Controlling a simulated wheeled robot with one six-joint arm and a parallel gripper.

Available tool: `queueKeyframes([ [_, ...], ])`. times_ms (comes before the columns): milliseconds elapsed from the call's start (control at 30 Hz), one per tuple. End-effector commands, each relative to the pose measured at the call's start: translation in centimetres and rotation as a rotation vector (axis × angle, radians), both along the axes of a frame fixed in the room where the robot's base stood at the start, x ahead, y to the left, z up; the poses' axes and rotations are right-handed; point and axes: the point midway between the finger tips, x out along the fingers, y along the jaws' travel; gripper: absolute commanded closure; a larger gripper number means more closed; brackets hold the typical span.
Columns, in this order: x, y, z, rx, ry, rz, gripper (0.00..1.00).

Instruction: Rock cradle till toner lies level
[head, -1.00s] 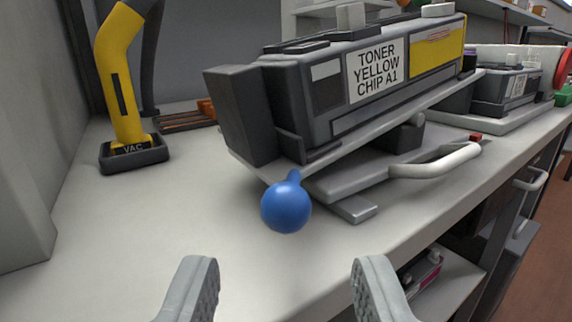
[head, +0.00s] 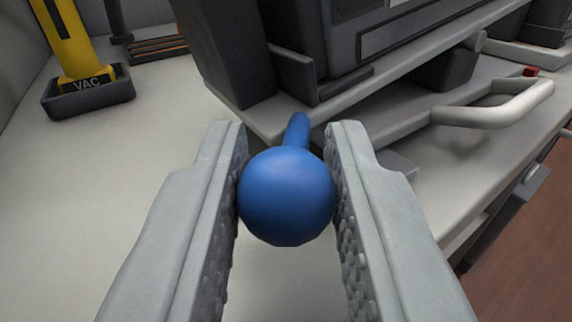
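The blue ball knob (head: 287,197) sits on a short blue stem at the near left corner of the cradle's tilting tray (head: 385,116). My gripper (head: 287,135) has one finger on each side of the ball, with both pads against it. The tray slopes, its left end low and its right end raised above a grey base. The dark toner cartridge (head: 310,40) rests on the tray, tilted with it. Its top and label are out of view now.
A white curved handle (head: 495,106) juts from the base at right, with a small red part (head: 530,71) behind it. A yellow vacuum tool (head: 70,45) stands in a dark holder at left. The worktop (head: 90,190) at left is clear. The front edge drops off at right.

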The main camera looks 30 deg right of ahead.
Motion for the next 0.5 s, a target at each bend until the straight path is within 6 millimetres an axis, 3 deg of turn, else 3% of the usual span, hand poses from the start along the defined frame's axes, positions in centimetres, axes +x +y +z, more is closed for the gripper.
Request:
queueKeyframes([
  [233, 0.0, 0.0, 0.2, 0.008, 0.000, 0.000, 1.00],
  [500, 0.0, -0.1, 3.0, 0.157, -0.003, -0.001, 1.00],
])
